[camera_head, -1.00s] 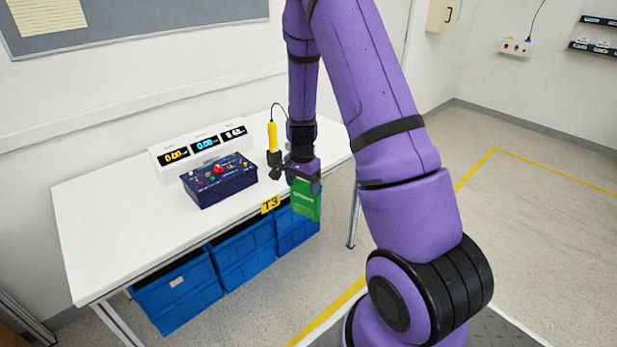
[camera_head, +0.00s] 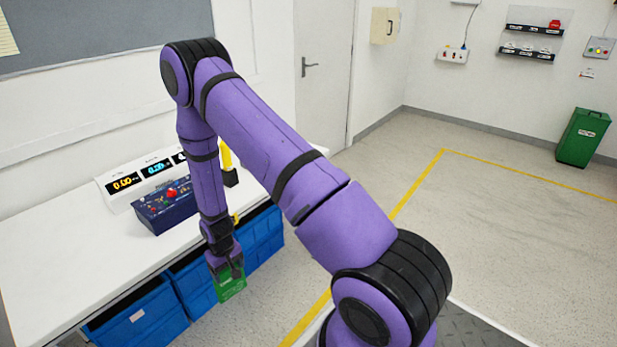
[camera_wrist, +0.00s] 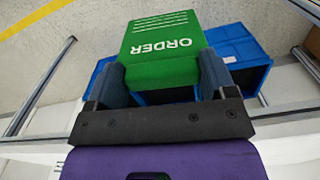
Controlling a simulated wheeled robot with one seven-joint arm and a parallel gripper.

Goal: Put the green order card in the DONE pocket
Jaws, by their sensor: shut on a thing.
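The green order card (camera_head: 231,284) hangs from my gripper (camera_head: 226,268) in front of the table's front edge, at the height of the blue bins. In the wrist view the green order card (camera_wrist: 163,48) shows the white word ORDER and sits between the two fingers of my gripper (camera_wrist: 162,78), which are shut on it. The DONE pocket cannot be made out in either view.
The white table (camera_head: 60,255) holds a dark blue control box (camera_head: 166,206) and a display unit (camera_head: 122,184). Blue bins (camera_head: 140,320) stand below it. Wall shelves (camera_head: 532,42) and a green bin (camera_head: 583,137) are at the right. The floor between is clear.

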